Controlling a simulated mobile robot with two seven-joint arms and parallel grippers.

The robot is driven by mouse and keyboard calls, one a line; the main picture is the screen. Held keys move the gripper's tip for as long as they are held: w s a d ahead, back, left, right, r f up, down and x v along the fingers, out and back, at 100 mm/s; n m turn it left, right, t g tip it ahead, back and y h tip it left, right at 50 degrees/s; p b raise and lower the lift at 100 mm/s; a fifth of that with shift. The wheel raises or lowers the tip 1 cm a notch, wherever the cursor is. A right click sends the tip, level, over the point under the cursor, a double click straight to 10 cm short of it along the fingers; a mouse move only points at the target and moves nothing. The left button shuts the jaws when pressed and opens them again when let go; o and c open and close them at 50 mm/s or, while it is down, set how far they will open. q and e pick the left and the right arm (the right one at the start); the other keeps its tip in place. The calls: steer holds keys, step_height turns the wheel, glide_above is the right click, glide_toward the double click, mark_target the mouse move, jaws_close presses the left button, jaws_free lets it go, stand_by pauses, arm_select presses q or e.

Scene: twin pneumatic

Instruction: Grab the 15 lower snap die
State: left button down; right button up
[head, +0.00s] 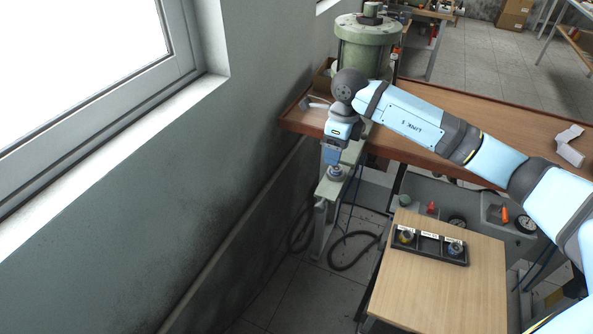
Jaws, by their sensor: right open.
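My right arm reaches in from the right, and its gripper (331,154) points down over the green pneumatic press at the left end of the bench. The gripper is small in view and its fingers are hard to make out. A small round metal piece (335,172) sits on the press's lower arm just below the gripper; I cannot tell whether they touch or whether it is the 15 lower snap die. A dark tray (430,249) on the small wooden table holds a yellowish piece (406,236) and a bluish metal piece (455,248). Its labels are too small to read. My left gripper is not in view.
The press's green cylinder (366,45) stands behind my right wrist. The brown bench (480,128) runs to the right, with the small wooden table (425,295) in front. A wall with a window is close on the left. Dark hoses (350,250) hang near the floor.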

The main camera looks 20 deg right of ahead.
mark_target(337, 169)
steer(key=shift+w+d+r+h, duration=0.35)
steer(key=shift+w+d+h, duration=0.1)
steer(key=shift+w, duration=0.1)
steer(key=shift+w+d, duration=0.1)
steer(key=f, duration=0.2)
steer(key=f+p, duration=0.1)
steer(key=f, duration=0.3)
steer(key=shift+s+d+f+p, duration=0.1)
steer(key=shift+s+p, duration=0.2)
steer(key=shift+s, duration=0.1)
steer(key=shift+f, duration=0.45)
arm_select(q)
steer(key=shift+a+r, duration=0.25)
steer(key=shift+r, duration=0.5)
arm_select(e)
steer(key=shift+w, duration=0.1)
steer(key=c, duration=1.1)
